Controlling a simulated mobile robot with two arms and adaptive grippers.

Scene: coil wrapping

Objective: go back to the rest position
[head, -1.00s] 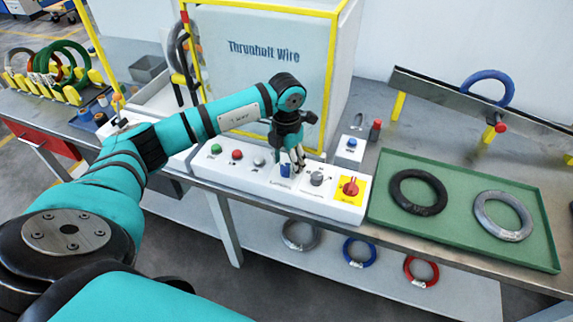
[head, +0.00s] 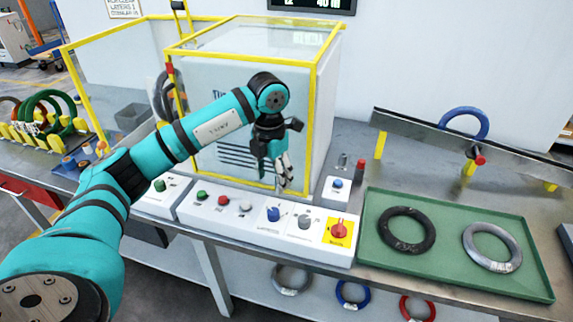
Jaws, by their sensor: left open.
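My left gripper (head: 282,178) is above the back edge of the control panel (head: 238,228), in front of the yellow-framed machine (head: 245,105). It is open, with nothing between its fingers. The panel carries a green button (head: 201,196), a red button (head: 223,200), a white button (head: 245,206), a blue knob (head: 273,213), a grey knob (head: 304,221) and a red switch on yellow (head: 338,230). The gripper is apart from these controls. My right gripper is out of view.
A green tray (head: 455,277) at right holds a black coil (head: 384,238) and a grey coil (head: 467,240). A blue coil (head: 463,112) stands at a rail (head: 470,145) behind it. A small box with a blue button (head: 337,191) sits behind the panel. Coils stand in a yellow rack (head: 30,135) at far left.

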